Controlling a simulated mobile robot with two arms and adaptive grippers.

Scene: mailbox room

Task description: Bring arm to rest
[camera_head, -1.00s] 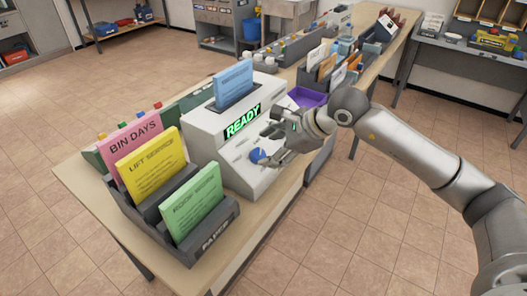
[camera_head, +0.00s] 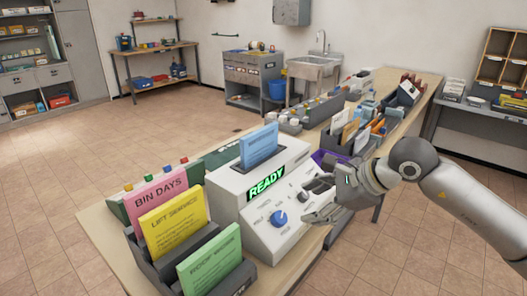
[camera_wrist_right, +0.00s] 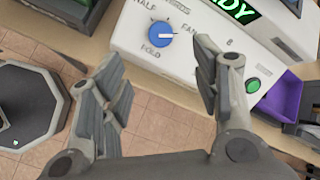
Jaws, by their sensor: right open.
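My right gripper (camera_head: 318,200) is open and empty in front of the sloped panel of a white machine (camera_head: 232,183). The machine has a lit green READY display (camera_head: 267,184), a blue dial (camera_head: 279,217) and a blue paper stack (camera_head: 259,146) standing in its top. In the right wrist view the open fingers (camera_wrist_right: 165,95) frame floor tiles, with the blue dial (camera_wrist_right: 160,34) beyond the gap and a green button (camera_wrist_right: 252,86) beside the right finger. I see no contact with the dial. My left gripper is not in view.
A dark holder (camera_head: 150,268) with pink, yellow and green papers stands left of the machine on the wooden table (camera_head: 98,222). A purple tray (camera_head: 325,158) and bins of envelopes stand to its right. A sink (camera_head: 313,71) is at the back; the floor on the left is clear.

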